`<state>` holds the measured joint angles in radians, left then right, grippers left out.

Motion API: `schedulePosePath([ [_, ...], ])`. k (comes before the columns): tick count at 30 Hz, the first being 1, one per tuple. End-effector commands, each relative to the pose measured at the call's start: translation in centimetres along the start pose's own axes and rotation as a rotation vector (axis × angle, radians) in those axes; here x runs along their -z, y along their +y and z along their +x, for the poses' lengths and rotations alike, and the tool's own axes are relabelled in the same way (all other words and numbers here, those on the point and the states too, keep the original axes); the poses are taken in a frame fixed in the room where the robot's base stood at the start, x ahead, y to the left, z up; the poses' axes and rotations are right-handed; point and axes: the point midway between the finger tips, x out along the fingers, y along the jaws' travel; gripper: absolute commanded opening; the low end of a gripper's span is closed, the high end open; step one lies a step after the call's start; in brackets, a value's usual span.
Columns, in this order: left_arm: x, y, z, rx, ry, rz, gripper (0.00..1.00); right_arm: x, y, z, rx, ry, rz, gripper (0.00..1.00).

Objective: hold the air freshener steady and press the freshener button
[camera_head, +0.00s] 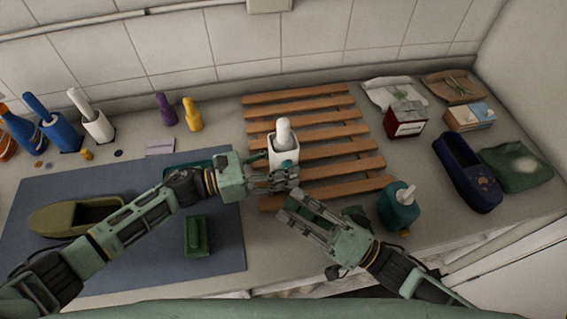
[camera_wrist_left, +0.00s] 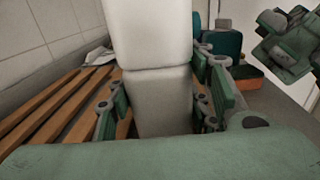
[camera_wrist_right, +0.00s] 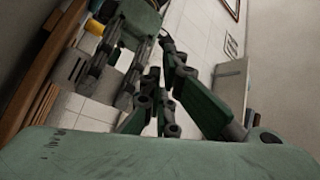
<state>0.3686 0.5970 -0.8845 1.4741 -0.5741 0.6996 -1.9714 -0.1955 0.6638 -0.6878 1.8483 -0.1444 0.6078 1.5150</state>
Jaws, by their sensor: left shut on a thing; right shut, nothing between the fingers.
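The white air freshener (camera_head: 284,153), with a rounded white top, stands on a wooden slatted rack in the head view. My left gripper (camera_head: 290,176) is shut on its lower body. The left wrist view shows the white body (camera_wrist_left: 158,85) between the fingers; its top is out of frame there. My right gripper (camera_head: 290,206) is shut and empty, just in front of the left gripper and apart from the freshener. It also shows at the upper right of the left wrist view (camera_wrist_left: 280,35). I cannot make out the button.
The slatted rack (camera_head: 310,113) has bare slats behind the freshener. A teal pump bottle (camera_head: 398,212) stands right of my right gripper. A dark blue shoe-like container (camera_head: 467,172) and a red box (camera_head: 405,120) are further right. A blue mat (camera_head: 60,180) lies left.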

Motion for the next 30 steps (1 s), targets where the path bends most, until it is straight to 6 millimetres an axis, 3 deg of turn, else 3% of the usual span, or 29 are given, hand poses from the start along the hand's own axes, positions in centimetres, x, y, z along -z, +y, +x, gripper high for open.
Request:
schedulePosePath([
  [13, 0.03, -0.02, 0.0, 0.0, 0.0, -0.001, 0.08, -0.8, -0.84, -1.12, 0.0, 0.0, -0.001, 0.0],
  [14, 0.03, -0.02, 0.0, 0.0, 0.0, -0.001, 0.47, -0.8, -0.84, -1.12, 0.0, 0.0, -0.001, 0.0],
  [21, 0.03, -0.01, -0.01, 0.0, 0.0, -0.001, 0.68, -0.8, -0.83, -1.1, 0.0, 0.0, -0.001, 0.0],
  [30, 0.02, 0.01, -0.07, 0.0, 0.0, 0.0, 0.68, -0.8, -0.83, -1.1, 0.0, 0.0, 0.0, 0.0],
])
